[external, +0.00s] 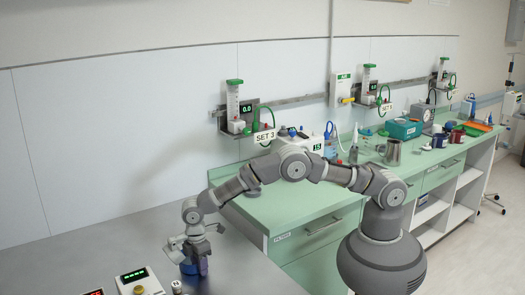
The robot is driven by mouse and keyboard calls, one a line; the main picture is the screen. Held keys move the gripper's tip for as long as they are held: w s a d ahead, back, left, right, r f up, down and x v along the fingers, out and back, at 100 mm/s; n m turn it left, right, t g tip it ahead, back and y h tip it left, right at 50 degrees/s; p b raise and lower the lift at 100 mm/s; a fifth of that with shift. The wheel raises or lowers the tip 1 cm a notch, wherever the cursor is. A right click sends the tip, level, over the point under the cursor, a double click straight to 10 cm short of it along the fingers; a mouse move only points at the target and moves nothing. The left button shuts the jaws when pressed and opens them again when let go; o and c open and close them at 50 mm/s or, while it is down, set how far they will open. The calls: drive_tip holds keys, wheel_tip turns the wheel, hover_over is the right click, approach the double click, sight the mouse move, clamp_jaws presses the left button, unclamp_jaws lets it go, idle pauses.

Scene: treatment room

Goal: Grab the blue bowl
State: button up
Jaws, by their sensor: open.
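A small blue object (188,267), which looks like the blue bowl, is on the grey metal table at the lower left. My gripper (189,248) is directly above it, pointing down, with its fingers at or around the object's top. The gripper is open. The fingers and wrist cover part of the object, so its full shape and any contact are hard to tell. A purple-blue item (203,266) shows right beside it; I cannot tell whether it is a separate thing.
A device with a green display (137,280) and a small cylinder (177,287) stand close by on the metal table (85,247). The green counter (300,207) at right holds a metal jug (393,152), a teal box (403,128) and other items. The table's left part is clear.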

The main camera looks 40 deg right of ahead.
drive_tip(key=shift+r, duration=0.1)
drive_tip(key=shift+c, duration=0.2)
clamp_jaws()
